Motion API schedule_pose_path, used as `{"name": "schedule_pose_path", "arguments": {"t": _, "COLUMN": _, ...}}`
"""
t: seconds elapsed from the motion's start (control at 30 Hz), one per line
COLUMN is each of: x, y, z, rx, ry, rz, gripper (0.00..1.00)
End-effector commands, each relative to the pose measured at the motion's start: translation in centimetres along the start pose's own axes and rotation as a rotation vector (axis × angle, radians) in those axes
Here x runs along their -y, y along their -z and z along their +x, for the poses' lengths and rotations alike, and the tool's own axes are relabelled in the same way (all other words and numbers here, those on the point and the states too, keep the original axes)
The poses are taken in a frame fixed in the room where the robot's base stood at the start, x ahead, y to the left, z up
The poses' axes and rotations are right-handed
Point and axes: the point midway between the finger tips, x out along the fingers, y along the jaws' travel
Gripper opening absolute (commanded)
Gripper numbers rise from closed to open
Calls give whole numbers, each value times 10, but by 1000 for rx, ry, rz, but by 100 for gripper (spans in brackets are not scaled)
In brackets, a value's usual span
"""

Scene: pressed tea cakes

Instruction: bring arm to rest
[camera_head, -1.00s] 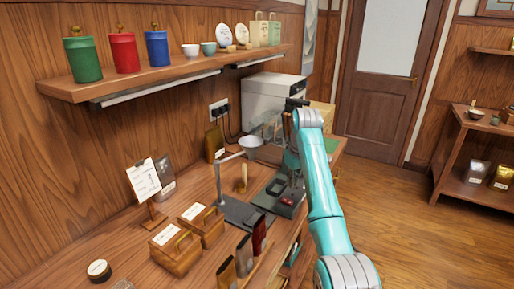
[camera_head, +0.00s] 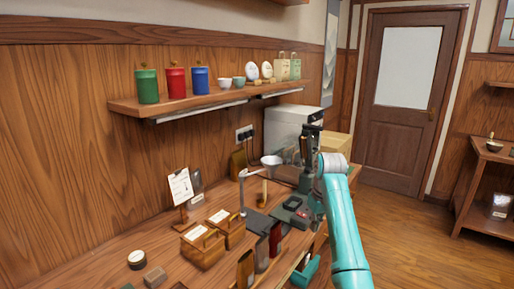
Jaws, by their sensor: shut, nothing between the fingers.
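My teal arm (camera_head: 342,220) rises from the lower right and bends over at a grey joint level with the back of the counter. My gripper (camera_head: 308,180) is dark and hangs beyond that joint, over the right side of the counter. It is shut and empty. Its fingertips are small and hard to make out against the dark equipment behind and below. A dark device with a red spot (camera_head: 298,212) stands on the counter just below it.
The wooden counter (camera_head: 150,250) holds two wooden boxes, a sign stand (camera_head: 181,190), a lamp-like stand (camera_head: 271,161) and several upright packets. A white machine (camera_head: 290,130) stands behind my wrist. A wall shelf (camera_head: 215,103) carries canisters and cups. Open floor (camera_head: 420,235) lies to the right.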

Motion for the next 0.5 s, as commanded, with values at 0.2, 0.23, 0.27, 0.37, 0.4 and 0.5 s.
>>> {"name": "schedule_pose_path", "arguments": {"t": 0.2, "x": 2, "y": -7, "z": 28, "rx": -21, "ry": -10, "rz": 10, "gripper": 0}}
{"name": "schedule_pose_path", "arguments": {"t": 0.23, "x": 2, "y": -9, "z": 34, "rx": -24, "ry": -11, "rz": 12, "gripper": 0}}
{"name": "schedule_pose_path", "arguments": {"t": 0.27, "x": 2, "y": -10, "z": 38, "rx": -30, "ry": -14, "rz": 13, "gripper": 0}}
{"name": "schedule_pose_path", "arguments": {"t": 0.37, "x": 4, "y": -16, "z": 57, "rx": -46, "ry": -21, "rz": 21, "gripper": 0}}
{"name": "schedule_pose_path", "arguments": {"t": 0.4, "x": 5, "y": -19, "z": 66, "rx": -52, "ry": -24, "rz": 25, "gripper": 0}}
{"name": "schedule_pose_path", "arguments": {"t": 0.5, "x": 7, "y": -27, "z": 90, "rx": -74, "ry": -34, "rz": 35, "gripper": 0}}
